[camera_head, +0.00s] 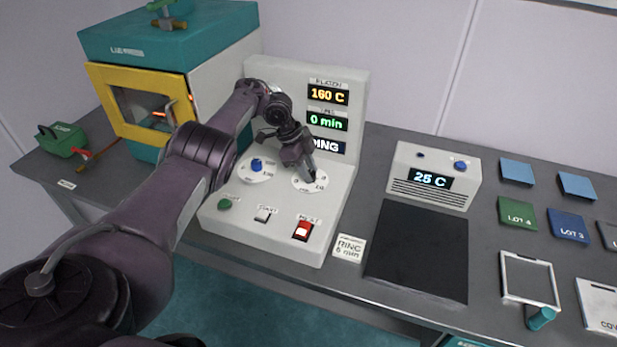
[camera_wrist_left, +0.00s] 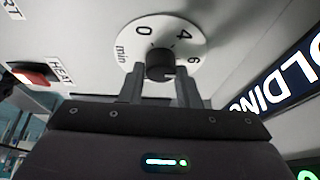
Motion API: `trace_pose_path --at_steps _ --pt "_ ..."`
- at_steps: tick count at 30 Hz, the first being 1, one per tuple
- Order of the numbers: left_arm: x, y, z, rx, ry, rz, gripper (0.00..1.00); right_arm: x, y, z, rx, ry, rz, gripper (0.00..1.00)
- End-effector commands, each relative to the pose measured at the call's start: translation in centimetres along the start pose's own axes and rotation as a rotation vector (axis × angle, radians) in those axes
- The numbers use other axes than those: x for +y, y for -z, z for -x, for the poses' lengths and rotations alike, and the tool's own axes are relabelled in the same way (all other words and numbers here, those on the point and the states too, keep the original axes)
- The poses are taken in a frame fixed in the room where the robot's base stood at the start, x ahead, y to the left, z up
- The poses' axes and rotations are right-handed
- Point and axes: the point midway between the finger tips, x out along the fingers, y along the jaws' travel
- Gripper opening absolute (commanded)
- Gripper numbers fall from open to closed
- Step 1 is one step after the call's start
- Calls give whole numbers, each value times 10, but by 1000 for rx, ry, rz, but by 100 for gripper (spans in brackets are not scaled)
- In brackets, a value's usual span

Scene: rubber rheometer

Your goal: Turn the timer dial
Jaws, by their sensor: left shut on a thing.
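The timer dial has a round white scale with numbers and "min" (camera_head: 322,181) on the sloped panel of the white control box (camera_head: 268,226). In the left wrist view its dark knob (camera_wrist_left: 159,63) sits in the middle of the scale (camera_wrist_left: 186,22). My left gripper (camera_head: 311,178) reaches down over the dial and is shut on the knob; in the wrist view its two fingers (camera_wrist_left: 158,86) stand on either side of it. The green timer display (camera_head: 327,122) reads 0 min. The gripper hides part of the dial in the head view. My right gripper is not in view.
A blue knob (camera_head: 257,165) sits left of the dial. A green button (camera_head: 225,204), a white switch (camera_head: 264,215) and a red HEAT switch (camera_head: 302,231) lie below. A yellow-doored oven (camera_head: 104,98) stands left. A 25 C unit (camera_head: 433,176) and black mat (camera_head: 417,247) lie right.

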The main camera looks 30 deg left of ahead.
Motion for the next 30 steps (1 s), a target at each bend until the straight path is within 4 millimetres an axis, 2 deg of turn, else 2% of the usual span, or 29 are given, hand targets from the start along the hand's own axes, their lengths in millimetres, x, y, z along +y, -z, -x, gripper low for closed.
trace_pose_path --at_steps 5,19,20,24,30 --pt "0 -1 -1 -1 -11 -24 7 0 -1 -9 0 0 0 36" --pt "0 -1 0 -2 -15 -33 7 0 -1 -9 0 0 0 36" --pt "0 -1 0 -2 -15 -33 32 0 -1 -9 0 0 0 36" --pt "0 0 0 -1 -14 -33 50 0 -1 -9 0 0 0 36" --pt "0 0 0 0 -14 -33 51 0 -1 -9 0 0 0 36"
